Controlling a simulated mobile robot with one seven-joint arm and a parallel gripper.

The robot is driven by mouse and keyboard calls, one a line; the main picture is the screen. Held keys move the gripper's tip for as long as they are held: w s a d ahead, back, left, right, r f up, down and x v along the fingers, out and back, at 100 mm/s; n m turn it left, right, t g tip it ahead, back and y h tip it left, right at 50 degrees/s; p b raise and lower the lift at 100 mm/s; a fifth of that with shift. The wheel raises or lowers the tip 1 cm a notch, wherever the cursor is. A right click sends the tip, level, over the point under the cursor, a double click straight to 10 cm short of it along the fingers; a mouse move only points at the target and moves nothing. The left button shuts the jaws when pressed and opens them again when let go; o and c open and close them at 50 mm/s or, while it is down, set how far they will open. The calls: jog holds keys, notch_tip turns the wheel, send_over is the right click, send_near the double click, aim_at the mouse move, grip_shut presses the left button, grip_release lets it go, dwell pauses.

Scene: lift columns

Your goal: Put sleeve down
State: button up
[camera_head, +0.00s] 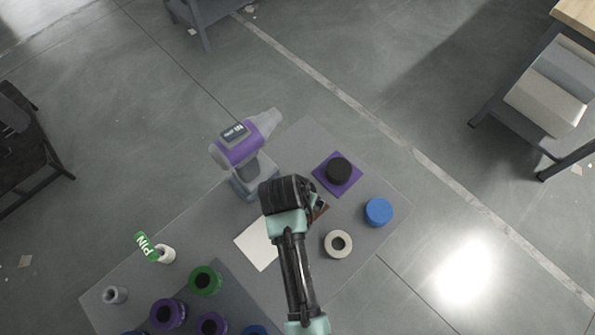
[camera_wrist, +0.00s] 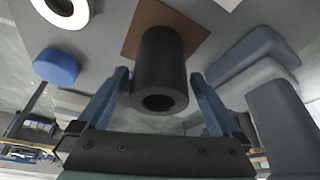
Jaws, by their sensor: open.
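A dark grey hollow sleeve (camera_wrist: 160,73) stands between my gripper's blue fingers in the wrist view, with its open end facing the camera. Its far end appears to rest on a brown square (camera_wrist: 150,17). My gripper (camera_wrist: 160,85) is open, with a finger on either side of the sleeve and narrow gaps showing. In the head view my gripper (camera_head: 312,207) is over the mat and hides the sleeve. Only a corner of the brown square (camera_head: 321,210) shows there.
A black cylinder on a purple square (camera_head: 323,180), a blue cylinder (camera_head: 379,211) and a pale ring (camera_head: 338,244) are close on the right. A purple-grey drill (camera_head: 241,150) stands on the left, beyond a white square (camera_head: 258,244). Several coloured rings fill the lower left.

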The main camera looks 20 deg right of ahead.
jog(key=v, duration=0.9)
jog(key=shift+r, duration=0.1)
